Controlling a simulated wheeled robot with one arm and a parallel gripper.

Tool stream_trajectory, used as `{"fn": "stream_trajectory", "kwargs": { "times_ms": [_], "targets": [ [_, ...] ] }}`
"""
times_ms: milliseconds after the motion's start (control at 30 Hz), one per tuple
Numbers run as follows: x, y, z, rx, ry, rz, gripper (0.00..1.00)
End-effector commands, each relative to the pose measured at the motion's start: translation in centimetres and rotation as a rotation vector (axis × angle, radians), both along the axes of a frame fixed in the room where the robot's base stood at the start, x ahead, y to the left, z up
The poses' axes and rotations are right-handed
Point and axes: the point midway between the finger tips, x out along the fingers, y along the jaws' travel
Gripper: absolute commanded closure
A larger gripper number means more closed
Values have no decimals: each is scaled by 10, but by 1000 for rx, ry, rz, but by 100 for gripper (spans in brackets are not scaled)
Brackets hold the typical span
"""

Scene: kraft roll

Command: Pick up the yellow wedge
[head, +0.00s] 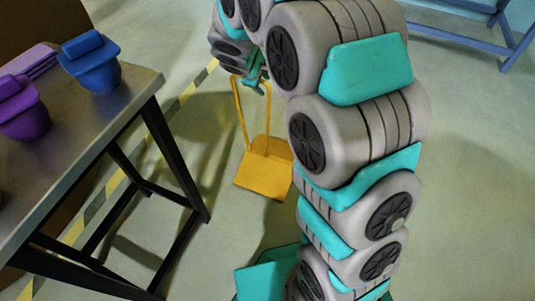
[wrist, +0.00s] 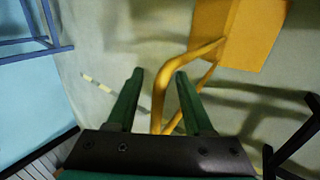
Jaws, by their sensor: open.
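The yellow wedge (head: 263,175) stands on the floor right of the metal table, with a tall yellow tube handle rising from it. In the wrist view its yellow body (wrist: 238,35) is at the upper right, and the handle runs down into the gap between my fingers. My gripper (wrist: 158,75) is open, with one green finger on each side of the handle tube, and no clear contact shows. In the head view my gripper (head: 257,84) is at the handle's top, partly hidden by my arm. How deep the tube sits between the fingers is hard to tell.
A metal table (head: 75,130) with black legs stands at left, holding blue (head: 92,65) and purple (head: 22,112) containers. A yellow-black floor stripe (head: 95,205) runs beneath it. A blue frame (head: 475,45) stands at the upper right. Floor around the wedge is mostly clear.

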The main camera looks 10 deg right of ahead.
Motion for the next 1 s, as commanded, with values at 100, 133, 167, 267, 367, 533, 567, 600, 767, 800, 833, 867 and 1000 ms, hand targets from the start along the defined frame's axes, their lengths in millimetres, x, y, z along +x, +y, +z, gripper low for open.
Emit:
{"fn": "stream_trajectory", "kwargs": {
  "times_ms": [100,133,167,267,367,533,567,600,767,800,833,867,1000],
  "targets": [
    [7,-5,-13,0,0,-1,48],
    [8,-5,-13,1,-2,0,48],
    [8,-6,-14,1,-2,0,48],
    [9,-5,-13,1,-3,1,48],
    [8,-5,-13,1,-3,0,51],
    [8,-5,-13,1,-2,0,70],
    [8,-5,-13,1,-2,0,73],
    [8,-5,-13,1,-2,0,78],
    [8,-5,-13,1,-2,0,96],
    [8,-5,-13,1,-2,0,100],
    [8,-5,-13,1,-2,0,100],
    [8,-5,-13,1,-2,0,100],
    [8,-5,-13,1,-2,0,100]
  ]
}}
